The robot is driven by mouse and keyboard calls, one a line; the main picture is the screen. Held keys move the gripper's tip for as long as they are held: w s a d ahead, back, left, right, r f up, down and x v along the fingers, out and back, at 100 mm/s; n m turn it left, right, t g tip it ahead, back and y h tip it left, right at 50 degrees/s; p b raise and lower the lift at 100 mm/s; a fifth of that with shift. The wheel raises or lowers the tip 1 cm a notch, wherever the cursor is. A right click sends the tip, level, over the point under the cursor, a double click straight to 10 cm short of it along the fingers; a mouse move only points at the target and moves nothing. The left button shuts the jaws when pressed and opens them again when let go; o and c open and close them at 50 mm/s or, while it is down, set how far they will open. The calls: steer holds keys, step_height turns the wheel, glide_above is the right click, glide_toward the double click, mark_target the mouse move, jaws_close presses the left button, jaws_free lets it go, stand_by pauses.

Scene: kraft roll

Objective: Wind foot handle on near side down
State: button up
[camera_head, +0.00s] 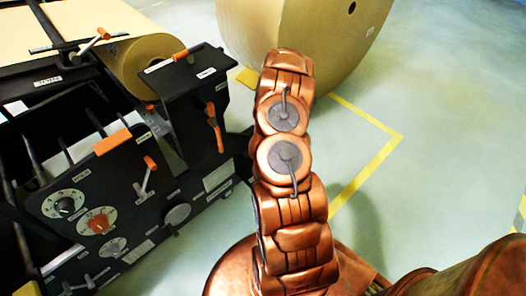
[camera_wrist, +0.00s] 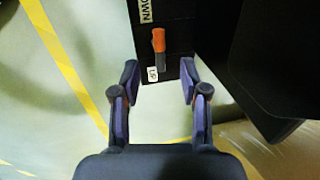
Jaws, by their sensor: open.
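In the wrist view, an orange-tipped handle (camera_wrist: 158,42) with a grey stem is on a black panel (camera_wrist: 178,20). A white DOWN label (camera_wrist: 146,11) is near its orange end, and an UP label (camera_wrist: 152,74) is beside the stem's other end. My gripper (camera_wrist: 160,80) is open and empty, its two fingers spread apart at either side of the panel's end, with the handle ahead between them and apart from both. In the head view, an orange handle (camera_head: 214,124) hangs on the black machine's end post, seemingly the same one. My gripper does not show there.
In the head view, the machine's control panel (camera_head: 110,185) has dials and other orange handles. A large kraft roll (camera_head: 310,35) stands behind my arm. Yellow tape (camera_head: 375,165) marks the floor, clear at right. A dark part (camera_wrist: 265,80) is close to my gripper's right.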

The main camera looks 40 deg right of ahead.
steer(key=shift+s+r, duration=0.2)
steer(key=shift+r, duration=0.65)
steer(key=shift+s+r, duration=0.15)
steer(key=shift+r, duration=0.7)
